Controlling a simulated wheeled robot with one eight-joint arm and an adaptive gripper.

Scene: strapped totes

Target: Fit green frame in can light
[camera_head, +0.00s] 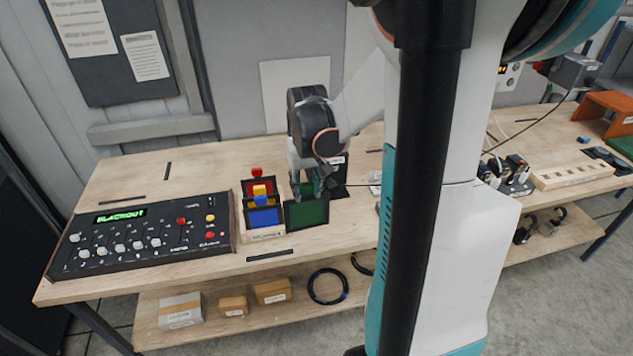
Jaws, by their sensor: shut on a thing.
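The green frame (306,214), a dark-bordered square with a green pane, is upright just right of the rack of coloured frames. My gripper (312,189) is above it and shut on its upper edge. The frame's lower edge is close to the table top; I cannot tell whether it touches. A black object (341,178), perhaps the can light, stands right behind my gripper. The gripper and wrist partly hide it, so its opening or slot does not show.
A wooden rack (265,236) holds red, yellow and blue frames (264,217). A black control console (145,236) fills the table's left side. My arm hides the table's middle right. A slotted wooden block (572,176) lies farther right.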

